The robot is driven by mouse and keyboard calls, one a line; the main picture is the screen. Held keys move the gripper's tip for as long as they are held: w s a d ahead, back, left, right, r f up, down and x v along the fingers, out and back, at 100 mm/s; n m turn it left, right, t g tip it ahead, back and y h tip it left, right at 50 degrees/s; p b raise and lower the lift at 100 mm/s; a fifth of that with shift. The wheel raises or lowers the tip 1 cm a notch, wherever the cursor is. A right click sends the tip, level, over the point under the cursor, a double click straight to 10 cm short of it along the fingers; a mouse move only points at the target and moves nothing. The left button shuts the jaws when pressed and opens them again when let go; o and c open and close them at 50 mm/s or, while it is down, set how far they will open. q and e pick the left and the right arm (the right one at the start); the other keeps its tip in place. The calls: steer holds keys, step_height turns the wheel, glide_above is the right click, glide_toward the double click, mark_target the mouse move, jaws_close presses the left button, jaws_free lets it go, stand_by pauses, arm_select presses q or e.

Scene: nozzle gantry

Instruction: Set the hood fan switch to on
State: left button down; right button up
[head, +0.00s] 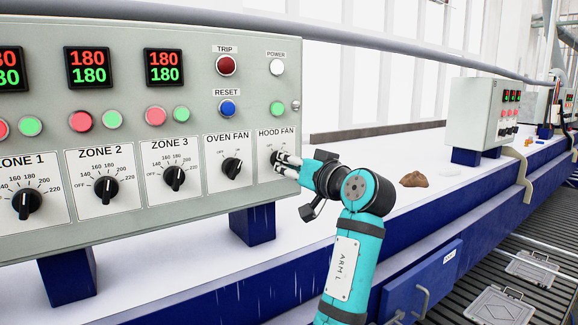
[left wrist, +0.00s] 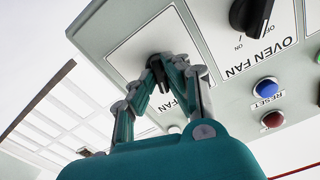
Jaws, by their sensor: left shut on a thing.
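The hood fan switch (left wrist: 158,72) is a black rotary knob on a white plate labelled HOOD FAN, at the lower right of the grey control panel (head: 200,95). My left gripper (head: 279,161) reaches it from the right and its fingers are shut on the knob. In the head view the fingers cover most of the knob and its markings, so its setting cannot be read. In the left wrist view the fingertips (left wrist: 162,65) close around the knob. My right gripper is in neither view.
The oven fan knob (head: 232,168) sits just left of the hood fan plate. Above are a green button (head: 278,109), a blue reset button (head: 228,108) and a red trip button (head: 226,65). A brown lump (head: 414,179) lies on the white surface to the right.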

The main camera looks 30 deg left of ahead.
arm_select(q)
steer(key=shift+r+m, duration=0.2)
steer(key=shift+m, duration=0.9)
steer(key=c, duration=1.4)
jaws_free()
steer(key=shift+a+f, duration=0.1)
steer(key=v, duration=0.7)
steer(key=shift+d, duration=0.25)
